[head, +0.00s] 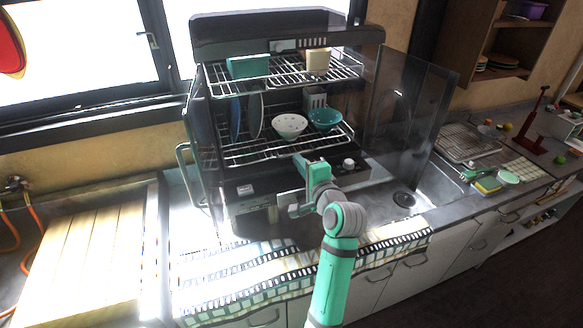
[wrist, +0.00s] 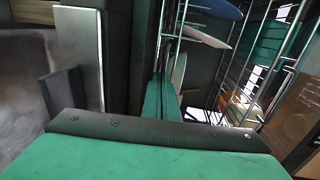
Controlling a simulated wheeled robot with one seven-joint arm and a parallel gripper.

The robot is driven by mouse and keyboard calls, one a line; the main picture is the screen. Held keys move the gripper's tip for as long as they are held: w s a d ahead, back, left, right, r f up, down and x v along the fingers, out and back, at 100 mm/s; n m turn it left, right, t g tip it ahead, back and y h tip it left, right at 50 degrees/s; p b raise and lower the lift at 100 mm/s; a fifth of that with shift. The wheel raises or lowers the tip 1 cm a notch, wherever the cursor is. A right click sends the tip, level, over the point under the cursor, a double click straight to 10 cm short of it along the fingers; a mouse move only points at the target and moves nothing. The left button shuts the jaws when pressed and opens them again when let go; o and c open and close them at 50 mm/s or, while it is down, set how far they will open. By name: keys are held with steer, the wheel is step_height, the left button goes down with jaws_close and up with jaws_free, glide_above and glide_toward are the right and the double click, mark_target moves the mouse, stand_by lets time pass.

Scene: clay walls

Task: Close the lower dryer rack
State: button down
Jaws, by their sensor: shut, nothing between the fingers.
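The dish dryer (head: 245,188) stands open on the counter, with an upper and a lower wire rack. The lower rack (head: 248,152) holds upright plates, a white speckled bowl (head: 289,126) and a teal bowl (head: 325,118). It seems to stick out a little at the front; how far is hard to tell. My gripper (head: 300,163) is shut and empty at the rack's front edge, near the bowls. In the wrist view its teal fingers (wrist: 161,100) point in beside the rack wires (wrist: 172,38); I cannot tell whether they touch.
The upper rack (head: 290,75) holds a teal box (head: 248,66) and a cream box (head: 318,60). A clear door panel (head: 400,105) stands open at the right. A patterned mat (head: 240,285) lies in front. A sponge (head: 487,184) lies on the right counter.

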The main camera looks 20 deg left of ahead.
steer(key=shift+w+a, duration=0.15)
steer(key=shift+w, duration=0.15)
steer(key=shift+a+r, duration=0.1)
steer(key=shift+a, duration=0.2)
steer(key=shift+s, duration=0.1)
